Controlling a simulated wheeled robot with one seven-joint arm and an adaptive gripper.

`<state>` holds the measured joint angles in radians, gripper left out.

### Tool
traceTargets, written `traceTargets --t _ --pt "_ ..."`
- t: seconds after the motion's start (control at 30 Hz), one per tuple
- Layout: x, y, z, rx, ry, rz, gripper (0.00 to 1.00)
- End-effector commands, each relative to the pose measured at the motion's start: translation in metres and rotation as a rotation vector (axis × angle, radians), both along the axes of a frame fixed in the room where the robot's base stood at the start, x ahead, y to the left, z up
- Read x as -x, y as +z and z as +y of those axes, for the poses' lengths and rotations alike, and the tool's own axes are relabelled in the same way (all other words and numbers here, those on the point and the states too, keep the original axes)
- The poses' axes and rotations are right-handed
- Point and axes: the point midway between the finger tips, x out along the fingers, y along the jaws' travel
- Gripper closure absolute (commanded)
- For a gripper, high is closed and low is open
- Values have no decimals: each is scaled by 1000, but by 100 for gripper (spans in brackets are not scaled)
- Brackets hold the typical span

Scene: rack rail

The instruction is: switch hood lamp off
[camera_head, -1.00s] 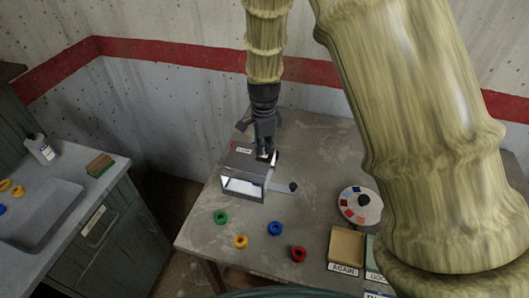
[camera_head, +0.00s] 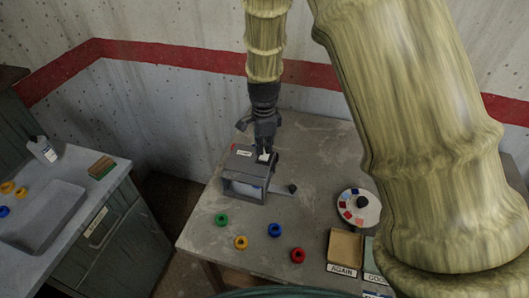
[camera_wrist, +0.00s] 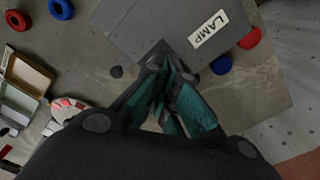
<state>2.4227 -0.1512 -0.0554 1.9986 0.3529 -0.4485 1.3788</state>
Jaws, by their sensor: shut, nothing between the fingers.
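The grey hood (camera_head: 243,190), a box with an open front, stands on the table. Its inside is dull grey, with no bright glow. A white LAMP label (camera_head: 244,154) is on its top; it also shows in the wrist view (camera_wrist: 209,29). My gripper (camera_head: 263,153) is shut and empty, pointing down at the right part of the hood's top. A small white piece (camera_head: 264,157) shows at the fingertips, probably the switch. In the wrist view my fingertips (camera_wrist: 168,62) are at the hood's edge and hide the switch. I cannot tell whether they touch it.
A dark knob (camera_head: 292,188) is right of the hood. Green (camera_head: 222,219), yellow (camera_head: 240,242), blue (camera_head: 274,230) and red (camera_head: 298,255) rings lie in front. A colour disc (camera_head: 347,212) and a tray (camera_head: 345,247) marked AGAIN are to the right. A sink counter (camera_head: 105,184) stands left.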

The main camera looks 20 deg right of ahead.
Motion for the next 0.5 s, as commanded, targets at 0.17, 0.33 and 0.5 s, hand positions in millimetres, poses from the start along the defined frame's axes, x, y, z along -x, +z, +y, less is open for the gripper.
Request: traceTargets --t 0.17,0.33,0.5 --pt "0 14 0 0 0 0 100" --pt "0 24 0 0 0 -1 100" --pt "0 34 0 0 0 0 100"
